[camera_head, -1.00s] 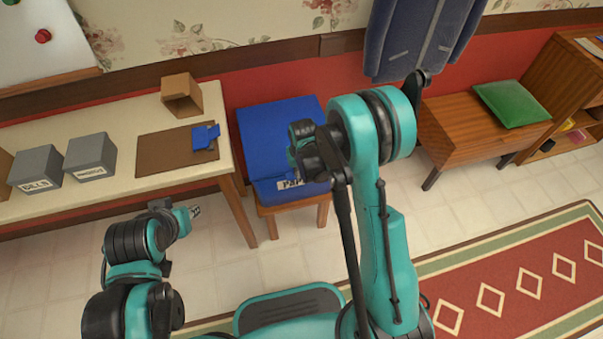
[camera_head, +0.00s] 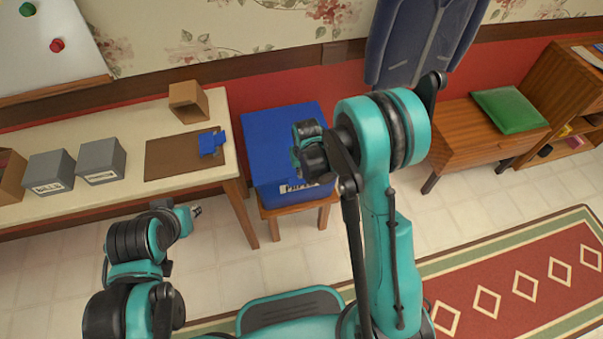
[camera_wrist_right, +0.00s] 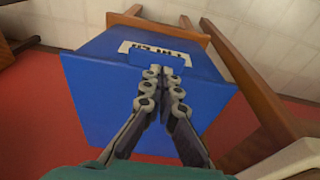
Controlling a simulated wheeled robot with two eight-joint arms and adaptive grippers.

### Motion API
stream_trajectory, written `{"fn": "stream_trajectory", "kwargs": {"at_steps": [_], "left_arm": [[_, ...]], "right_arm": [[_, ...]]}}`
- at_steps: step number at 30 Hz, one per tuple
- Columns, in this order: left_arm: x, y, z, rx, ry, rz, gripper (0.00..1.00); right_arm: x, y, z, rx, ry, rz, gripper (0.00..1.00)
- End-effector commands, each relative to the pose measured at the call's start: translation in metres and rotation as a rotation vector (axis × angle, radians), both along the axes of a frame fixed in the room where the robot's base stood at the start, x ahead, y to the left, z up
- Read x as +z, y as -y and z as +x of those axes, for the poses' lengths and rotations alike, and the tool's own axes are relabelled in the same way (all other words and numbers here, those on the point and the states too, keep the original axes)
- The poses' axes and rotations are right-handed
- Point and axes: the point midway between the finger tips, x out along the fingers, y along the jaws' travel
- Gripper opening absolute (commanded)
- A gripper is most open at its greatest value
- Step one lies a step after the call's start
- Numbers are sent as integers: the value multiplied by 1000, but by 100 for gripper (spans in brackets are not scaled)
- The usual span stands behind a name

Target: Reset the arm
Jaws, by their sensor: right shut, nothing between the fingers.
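My right arm rises in the middle of the head view, with its wrist (camera_head: 312,150) in front of a blue box (camera_head: 275,135) labelled as paper. In the right wrist view my right gripper (camera_wrist_right: 164,70) is shut and empty, its fingertips together in front of the blue box (camera_wrist_right: 100,95). Whether the tips touch the box I cannot tell. My left arm is folded at the lower left of the head view. Its gripper (camera_head: 196,211) is small there, and its finger state is unclear.
The box stands on a wooden stool (camera_head: 275,212). Left is a table (camera_head: 140,120) with grey boxes (camera_head: 102,160), a brown mat (camera_head: 165,165) with a blue item (camera_head: 211,142), and an open brown box (camera_head: 188,102). Right are a bench (camera_head: 455,130) with a green cushion (camera_head: 510,110) and a rug (camera_head: 500,255).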

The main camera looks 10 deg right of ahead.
Motion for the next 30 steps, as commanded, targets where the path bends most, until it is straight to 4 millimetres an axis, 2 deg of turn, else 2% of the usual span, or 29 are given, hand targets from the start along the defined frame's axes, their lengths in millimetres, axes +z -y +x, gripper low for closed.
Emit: {"fn": "stream_trajectory", "kwargs": {"at_steps": [1,3,9,23,26,30], "left_arm": [[9,0,0,0,0,0,29],[15,0,0,0,0,0,29],[26,0,0,0,0,0,29],[27,0,0,0,0,0,29],[27,0,0,0,0,0,29],[28,0,0,0,0,0,29]], "right_arm": [[16,0,-6,0,1,0,0],[29,1,-13,0,1,0,0],[55,1,-26,0,2,-1,0],[68,2,-32,-1,9,-1,0],[87,5,-37,-3,34,3,0],[133,13,-54,-7,99,8,0]]}}
